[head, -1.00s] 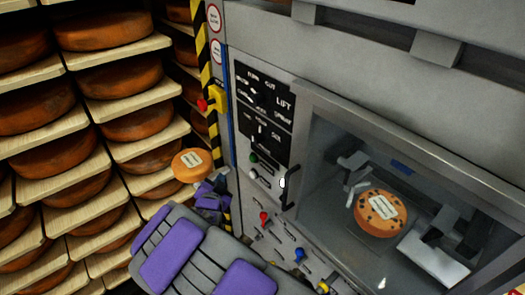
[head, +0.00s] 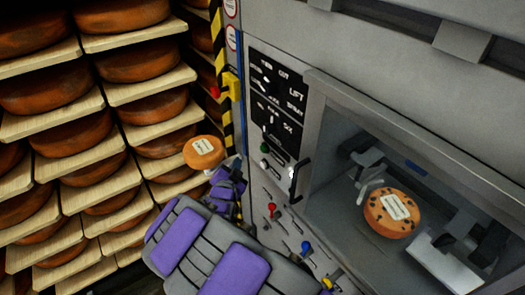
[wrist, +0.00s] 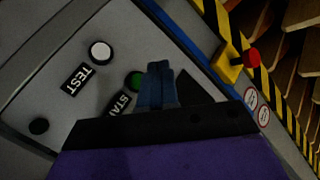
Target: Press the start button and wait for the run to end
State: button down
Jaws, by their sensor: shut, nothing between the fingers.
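The green start button (wrist: 133,80) shows in the wrist view just left of my fingertips. Its label is partly hidden by my gripper. In the head view it is a small green knob (head: 264,148) on the machine's front panel. My gripper (wrist: 158,72) is shut and empty, its blue fingers together close to the button; I cannot tell whether they touch the panel. In the head view my gripper (head: 236,162) is left of the panel. A spotted, labelled cheese wheel (head: 378,218) sits inside the machine chamber, between grey clamps.
A white button (wrist: 99,52) marked TEST sits beside the green one. A red-and-yellow switch (head: 230,86) is on the striped post. Red and blue levers and a black handle (head: 300,178) stick out nearby. A labelled cheese (head: 203,152) and full shelves are at left.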

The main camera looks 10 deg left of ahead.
aim_at(264, 149)
jog(key=w+d+b, duration=0.2)
jog(key=w+d, duration=0.2)
jog(key=w, duration=0.1)
jog(key=shift+w+d, duration=0.15)
jog(key=shift+w, duration=0.05)
jog(key=shift+f, duration=0.1)
dwell(0.4)
jog(key=shift+w, duration=0.1)
dwell(1.5)
jog(key=shift+w+d+b, duration=0.15)
jog(key=shift+d+b, duration=0.1)
jog(key=shift+b, duration=0.1)
